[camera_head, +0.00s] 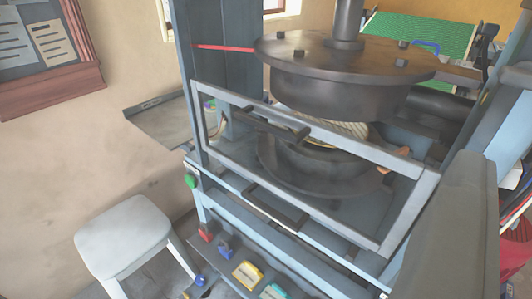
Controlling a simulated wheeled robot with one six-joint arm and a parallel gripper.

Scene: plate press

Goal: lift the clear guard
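The clear guard (366,147) is a see-through panel in a grey rectangular frame across the front of the press. It is lowered, covering the opening between the upper and lower press parts. I make out no gripper fingers in this view, and nothing is seen touching the handle.
A large grey block (450,230) fills the lower right foreground; I cannot tell what it belongs to. A white stool (124,232) stands at lower left. Coloured controls (247,273) sit below the guard. A blue-grey post (218,60) rises at the guard's left. A red rod (222,48) sticks out there.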

